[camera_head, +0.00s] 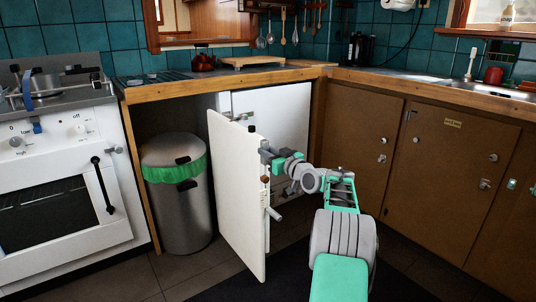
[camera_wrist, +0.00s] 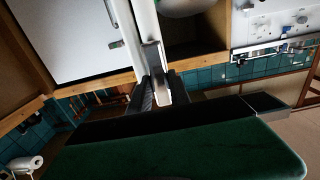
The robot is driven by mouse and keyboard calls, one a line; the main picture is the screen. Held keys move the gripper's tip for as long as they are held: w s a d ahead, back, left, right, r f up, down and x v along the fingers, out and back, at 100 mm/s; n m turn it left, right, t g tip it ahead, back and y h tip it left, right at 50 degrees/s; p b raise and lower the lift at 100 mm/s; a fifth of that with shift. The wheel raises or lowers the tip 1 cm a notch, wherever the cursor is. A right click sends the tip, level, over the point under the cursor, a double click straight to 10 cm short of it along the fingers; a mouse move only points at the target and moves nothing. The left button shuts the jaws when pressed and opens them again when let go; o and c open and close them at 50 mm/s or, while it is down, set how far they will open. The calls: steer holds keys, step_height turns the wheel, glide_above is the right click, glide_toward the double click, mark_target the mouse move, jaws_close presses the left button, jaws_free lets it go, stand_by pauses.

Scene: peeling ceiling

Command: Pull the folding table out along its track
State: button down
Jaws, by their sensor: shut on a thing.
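The folding table (camera_head: 236,195) is a white upright panel standing out from under the wooden counter. Its broad face is turned toward the left and its narrow edge toward my arm. My gripper (camera_head: 266,152) is at the upper part of that edge, shut on the folding table. In the wrist view my gripper's dark fingers (camera_wrist: 158,92) close around a pale part at the table's white edge (camera_wrist: 146,22). The exact grip contact is partly hidden by the fingers. The track is not clearly visible.
A steel bin (camera_head: 182,215) with a green liner stands in the open bay left of the table. A white stove (camera_head: 60,190) is further left. Brown cupboards (camera_head: 440,170) line the right. A white panel (camera_head: 285,120) is behind the table. Dark floor (camera_head: 300,262) lies open in front.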

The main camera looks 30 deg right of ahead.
steer(key=shift+s+f, duration=0.15)
steer(key=shift+f, duration=0.05)
steer(key=c, duration=1.6)
jaws_free()
steer(key=shift+o, duration=0.6)
steer(key=shift+s+d+r, duration=0.1)
steer(key=shift+o, duration=1.4)
steer(key=shift+r, duration=0.1)
steer(key=s+p, duration=0.1)
steer(key=s, duration=0.6)
steer(key=shift+s+p, duration=0.35)
steer(key=shift+p, duration=0.05)
